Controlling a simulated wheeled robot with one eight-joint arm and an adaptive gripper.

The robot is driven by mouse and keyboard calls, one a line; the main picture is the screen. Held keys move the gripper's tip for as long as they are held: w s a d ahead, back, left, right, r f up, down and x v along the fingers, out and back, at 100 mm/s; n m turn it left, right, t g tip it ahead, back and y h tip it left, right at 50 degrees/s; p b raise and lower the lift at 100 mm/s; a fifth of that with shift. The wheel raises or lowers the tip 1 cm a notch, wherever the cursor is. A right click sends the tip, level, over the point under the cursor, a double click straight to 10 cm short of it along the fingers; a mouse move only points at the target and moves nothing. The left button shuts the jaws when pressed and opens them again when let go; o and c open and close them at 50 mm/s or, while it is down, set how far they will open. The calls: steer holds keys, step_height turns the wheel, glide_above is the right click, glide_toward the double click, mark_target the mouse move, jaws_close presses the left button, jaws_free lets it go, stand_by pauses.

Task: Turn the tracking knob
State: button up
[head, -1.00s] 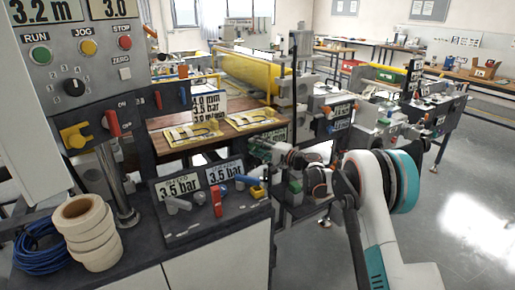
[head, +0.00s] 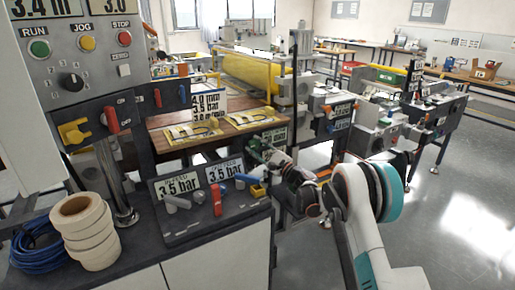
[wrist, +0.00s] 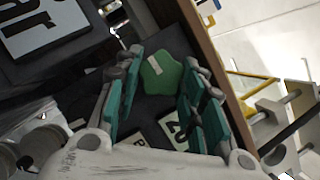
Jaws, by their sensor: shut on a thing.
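The green lobed knob (wrist: 160,75) with a pale mark on its face sits on a dark panel in the wrist view. My gripper (wrist: 162,80) has its teal-padded fingers on either side of the knob, shut on it. In the head view my gripper (head: 264,153) reaches left to the machine side beyond the pressure panel. A label plate (wrist: 175,130) with dark characters shows partly between the fingers.
A small panel (head: 165,222) with "3.5 bar" displays and coloured levers stands just left of my arm. Tape rolls (head: 88,232) and a blue cable coil (head: 38,250) lie at front left. A yellow roller (head: 246,75) is behind. Open floor lies right.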

steer(key=shift+m, duration=0.3)
steer(key=o, duration=1)
steer(key=shift+o, duration=0.2)
steer(key=v, duration=1.2)
steer(key=shift+a, duration=0.1)
